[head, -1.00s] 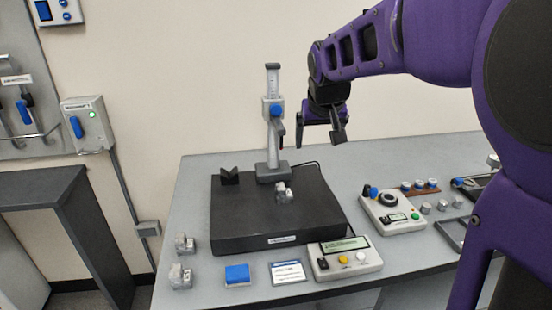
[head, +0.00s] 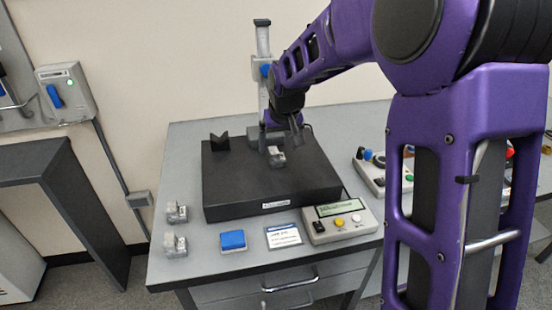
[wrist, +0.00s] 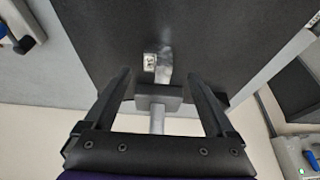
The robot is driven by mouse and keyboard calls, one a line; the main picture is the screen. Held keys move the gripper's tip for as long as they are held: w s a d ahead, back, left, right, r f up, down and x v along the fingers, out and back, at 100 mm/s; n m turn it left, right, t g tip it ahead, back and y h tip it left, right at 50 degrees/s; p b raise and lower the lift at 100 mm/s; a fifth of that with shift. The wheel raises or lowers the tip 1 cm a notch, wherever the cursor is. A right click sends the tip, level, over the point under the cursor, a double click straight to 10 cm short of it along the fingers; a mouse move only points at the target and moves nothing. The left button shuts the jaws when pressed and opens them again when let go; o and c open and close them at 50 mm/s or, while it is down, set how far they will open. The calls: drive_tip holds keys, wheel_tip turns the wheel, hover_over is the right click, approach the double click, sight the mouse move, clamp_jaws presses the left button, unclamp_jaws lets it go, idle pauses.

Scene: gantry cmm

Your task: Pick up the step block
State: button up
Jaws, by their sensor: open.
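A small grey metal step block (head: 276,155) sits on the black plate (head: 235,190). My gripper (head: 280,139) hangs just above and behind it in the head view, fingers down, open and empty. In the wrist view the block (wrist: 151,62) lies between and slightly beyond the fingertips of my gripper (wrist: 158,74), apart from both. Two similar grey blocks, one upper (head: 176,211) and one lower (head: 175,244), stand on the table left of the plate.
The height gauge (head: 262,40) rises right behind my gripper; its base (wrist: 158,93) shows between the fingers. A black V-shaped piece (head: 219,142) stands on the plate's back left. A blue pad (head: 232,240), a card (head: 283,236) and a readout box (head: 340,220) lie in front.

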sight(278, 152)
drive_tip(key=shift+d+x, duration=0.2)
drive_tip(key=shift+x, duration=2.8)
drive_tip(key=shift+w+r, duration=0.1)
drive_tip(key=shift+w, duration=0.1)
clamp_jaws()
